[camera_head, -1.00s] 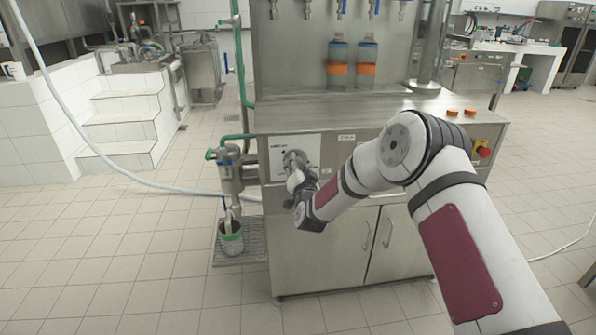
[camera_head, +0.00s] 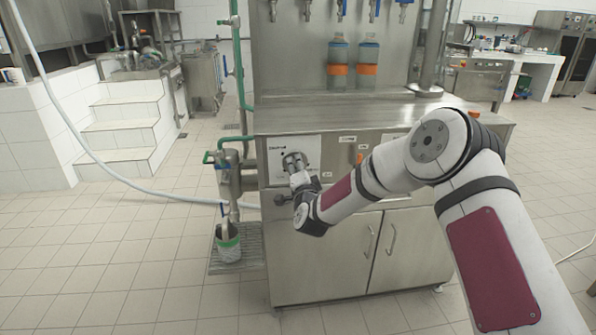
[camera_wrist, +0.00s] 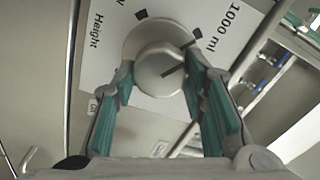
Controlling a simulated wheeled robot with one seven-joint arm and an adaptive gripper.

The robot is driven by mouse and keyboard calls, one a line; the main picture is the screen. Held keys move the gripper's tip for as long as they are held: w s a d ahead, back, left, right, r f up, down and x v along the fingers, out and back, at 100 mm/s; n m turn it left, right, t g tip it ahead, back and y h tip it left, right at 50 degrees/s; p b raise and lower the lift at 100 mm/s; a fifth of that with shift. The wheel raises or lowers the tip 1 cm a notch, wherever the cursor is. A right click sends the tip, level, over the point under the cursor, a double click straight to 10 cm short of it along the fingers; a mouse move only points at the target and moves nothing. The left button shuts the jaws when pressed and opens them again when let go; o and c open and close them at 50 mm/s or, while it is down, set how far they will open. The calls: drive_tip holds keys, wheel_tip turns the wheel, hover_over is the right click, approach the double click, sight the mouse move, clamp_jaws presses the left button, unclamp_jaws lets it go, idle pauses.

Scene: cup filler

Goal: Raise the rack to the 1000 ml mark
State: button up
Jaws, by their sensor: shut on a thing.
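The round grey knob (camera_wrist: 160,68) sits on a white plate (camera_wrist: 98,62) marked "Height" and "1000 ml". A dark line on the knob points up and right, toward the black mark beside "1000 ml" (camera_wrist: 197,33). Another black mark (camera_wrist: 141,14) is at the upper left. My gripper (camera_wrist: 158,88) is shut on the knob, with a green finger pad on either side. In the head view my gripper (camera_head: 299,178) is at the front panel's left, over the lower part of the knob (camera_head: 294,160). I cannot make out the rack for certain.
Two bottles with orange bands (camera_head: 338,70) (camera_head: 367,70) stand under nozzles on the steel machine (camera_head: 320,250).

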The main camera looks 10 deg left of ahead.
drive_tip(key=o, duration=1.2)
drive_tip(key=shift+c, duration=0.2)
drive_tip(key=v, duration=1.2)
drive_tip(key=shift+r, duration=0.1)
